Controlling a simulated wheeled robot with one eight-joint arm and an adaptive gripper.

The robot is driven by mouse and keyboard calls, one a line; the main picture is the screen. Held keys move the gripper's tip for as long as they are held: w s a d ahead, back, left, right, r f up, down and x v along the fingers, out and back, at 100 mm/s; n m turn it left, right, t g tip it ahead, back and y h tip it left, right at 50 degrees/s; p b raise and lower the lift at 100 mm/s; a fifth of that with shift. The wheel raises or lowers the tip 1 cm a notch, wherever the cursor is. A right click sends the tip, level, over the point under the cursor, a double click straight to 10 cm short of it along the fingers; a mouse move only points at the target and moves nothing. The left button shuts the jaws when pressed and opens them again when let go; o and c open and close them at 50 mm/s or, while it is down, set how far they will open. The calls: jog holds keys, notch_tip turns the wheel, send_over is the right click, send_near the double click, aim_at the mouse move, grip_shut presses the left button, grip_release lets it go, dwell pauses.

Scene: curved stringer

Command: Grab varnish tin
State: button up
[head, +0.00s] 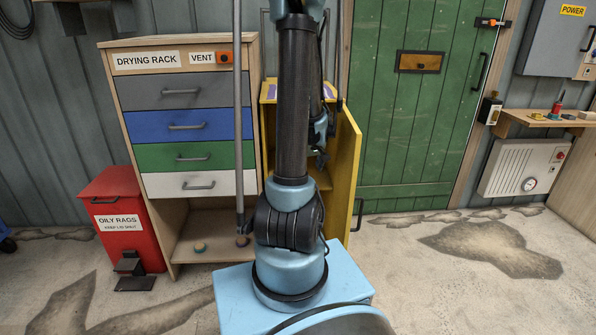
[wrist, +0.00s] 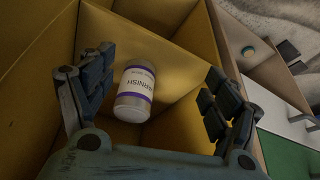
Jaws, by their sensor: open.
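The varnish tin (wrist: 135,92) is a small silver can with a white label, purple bands and the word VARNISH. In the wrist view it stands inside a yellow cabinet, in a shelf compartment. My gripper (wrist: 152,95) is open, with one finger to the left of the tin and one to the right. The fingers appear apart from the tin, and nothing is held. In the head view my arm hides much of the yellow cabinet (head: 347,170), whose door stands open; the tin cannot be made out there.
A wooden drying rack (head: 250,120) with several coloured drawers stands left of the cabinet. A red oily rags bin (head: 110,195) is further left. A green door (head: 410,140) is to the right. In the wrist view, yellow cabinet panels (wrist: 200,35) close around my gripper.

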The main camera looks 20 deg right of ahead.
jog(key=w, duration=0.4)
jog(key=w+d+f, duration=0.1)
jog(key=w, duration=0.2)
jog(key=w+d, duration=0.1)
jog(key=w, duration=0.3)
jog(key=shift+w+d+f, duration=0.15)
jog(key=shift+w+f, duration=0.2)
jog(key=shift+f, duration=0.05)
jog(key=w+f, duration=0.2)
jog(key=f, duration=0.1)
jog(key=shift+w+f, duration=0.2)
jog(key=shift+w, duration=0.05)
jog(key=shift+w+f, duration=0.2)
jog(key=shift+f, duration=0.4)
jog(key=shift+c, duration=0.5)
jog(key=c, duration=1.4)
jog(key=shift+c, duration=0.2)
